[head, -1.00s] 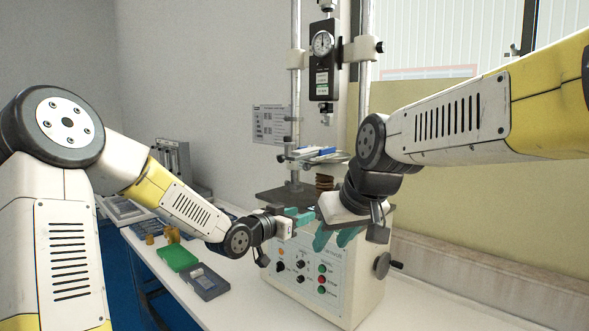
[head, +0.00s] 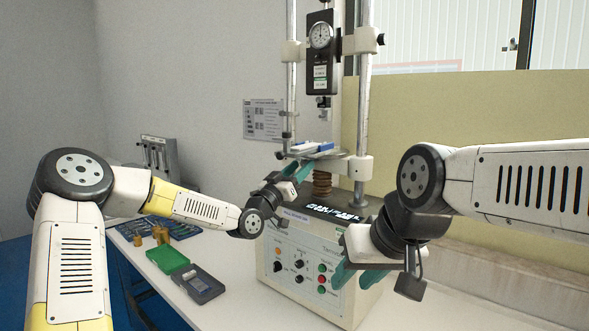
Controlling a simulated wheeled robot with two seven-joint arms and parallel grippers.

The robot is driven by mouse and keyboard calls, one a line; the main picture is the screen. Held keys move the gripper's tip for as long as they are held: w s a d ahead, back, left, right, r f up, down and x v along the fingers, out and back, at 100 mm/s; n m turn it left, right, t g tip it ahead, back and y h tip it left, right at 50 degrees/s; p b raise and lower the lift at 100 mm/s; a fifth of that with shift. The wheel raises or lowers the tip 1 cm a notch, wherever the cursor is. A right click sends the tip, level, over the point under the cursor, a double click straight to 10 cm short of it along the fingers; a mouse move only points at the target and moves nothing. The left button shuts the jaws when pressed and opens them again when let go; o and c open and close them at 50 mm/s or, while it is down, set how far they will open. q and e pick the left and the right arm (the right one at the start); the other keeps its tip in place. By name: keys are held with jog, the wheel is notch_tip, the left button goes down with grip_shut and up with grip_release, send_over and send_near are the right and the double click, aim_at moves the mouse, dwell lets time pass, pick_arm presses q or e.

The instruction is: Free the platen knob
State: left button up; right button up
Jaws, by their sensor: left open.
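The test stand (head: 300,235) stands on the white table, with its round platen (head: 325,156) on a brown screw column (head: 322,184). A blue-and-white object (head: 312,147) lies on the platen. A small dark knob (head: 280,155) shows at the platen's left side; I cannot tell whether it is the platen knob. My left gripper (head: 299,171) is open just below the platen's left edge, with teal fingers and nothing seen between them. My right gripper (head: 353,278) has its teal fingers apart and pointing down in front of the stand's lower right front. It hides the stand's right side.
A force gauge (head: 320,50) hangs between two steel columns above the platen. A green tray (head: 167,260), a dark case (head: 199,284) and brass pieces (head: 161,235) lie on the table at left. A grey device (head: 158,158) stands behind. The front table strip is clear.

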pick_arm(q)
jog(key=shift+w+d, duration=0.1)
jog(key=shift+d, duration=0.05)
grip_shut()
jog(key=n+t+y, duration=0.1)
jog(key=n+y, duration=0.1)
jog(key=n, duration=0.2)
jog(key=n+t+y, duration=0.1)
jog(key=n, duration=0.3)
jog(key=shift+d+r+y, duration=0.1)
jog(key=shift+r+y, duration=0.05)
jog(key=shift+y, duration=0.25)
grip_release()
